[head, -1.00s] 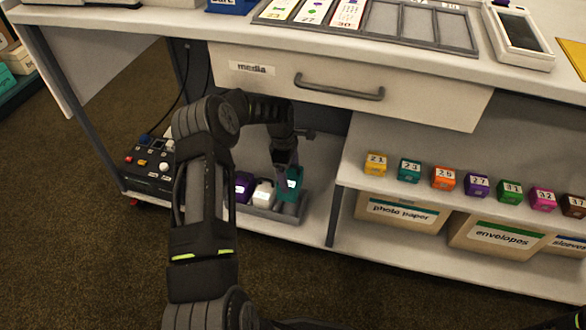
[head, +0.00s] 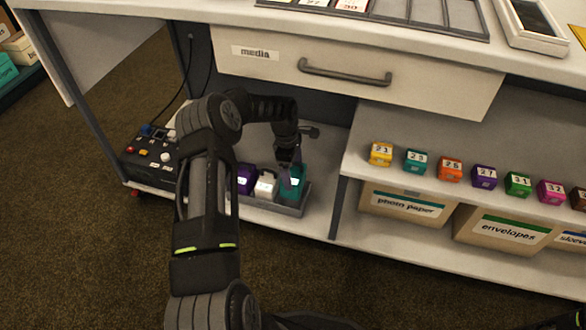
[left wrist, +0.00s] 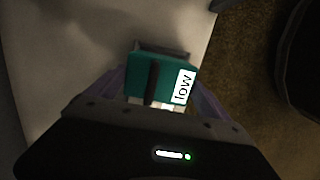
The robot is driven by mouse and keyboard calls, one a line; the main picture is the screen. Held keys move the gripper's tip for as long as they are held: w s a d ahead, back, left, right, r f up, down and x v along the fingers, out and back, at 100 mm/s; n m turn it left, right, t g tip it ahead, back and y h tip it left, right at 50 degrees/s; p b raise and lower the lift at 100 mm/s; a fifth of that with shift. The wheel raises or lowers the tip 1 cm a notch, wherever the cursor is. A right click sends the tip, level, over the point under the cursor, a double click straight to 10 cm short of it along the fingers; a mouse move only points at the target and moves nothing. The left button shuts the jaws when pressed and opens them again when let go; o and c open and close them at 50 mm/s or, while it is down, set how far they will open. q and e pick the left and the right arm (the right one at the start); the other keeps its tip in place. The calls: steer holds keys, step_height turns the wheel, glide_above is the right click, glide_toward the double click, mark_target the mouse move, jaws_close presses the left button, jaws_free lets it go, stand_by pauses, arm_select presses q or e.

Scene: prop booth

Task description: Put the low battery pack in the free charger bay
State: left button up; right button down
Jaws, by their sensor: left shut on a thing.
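The low battery pack (head: 295,187) is teal, and its white label reads "low" in the left wrist view (left wrist: 160,72). My left gripper (head: 290,175) is shut on it, with one purple-tinted finger on each side. The pack is at the right end of the grey charger (head: 288,210) on the lower shelf, low against the end bay. I cannot tell whether it is fully seated. A purple pack (head: 246,178) and a white pack (head: 266,184) stand in the bays to its left. My right gripper is not in view.
A black control box (head: 152,158) with buttons stands left of the charger. A media drawer (head: 350,75) overhangs above. A shelf post (head: 338,207) is close on the right, then numbered cubes (head: 449,169) and labelled boxes (head: 405,206).

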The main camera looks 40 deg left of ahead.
arm_select(q)
steer(key=shift+f+b, duration=0.35)
steer(key=shift+f, duration=0.3)
steer(key=shift+f+b, duration=0.3)
steer(key=shift+f, duration=0.15)
stand_by(0.7)
steer(key=shift+f+b, duration=1.1)
steer(key=shift+f, duration=0.65)
steer(key=shift+f, duration=0.25)
steer(key=o, duration=1.7)
steer(key=shift+o, duration=0.5)
steer(key=shift+f, duration=0.1)
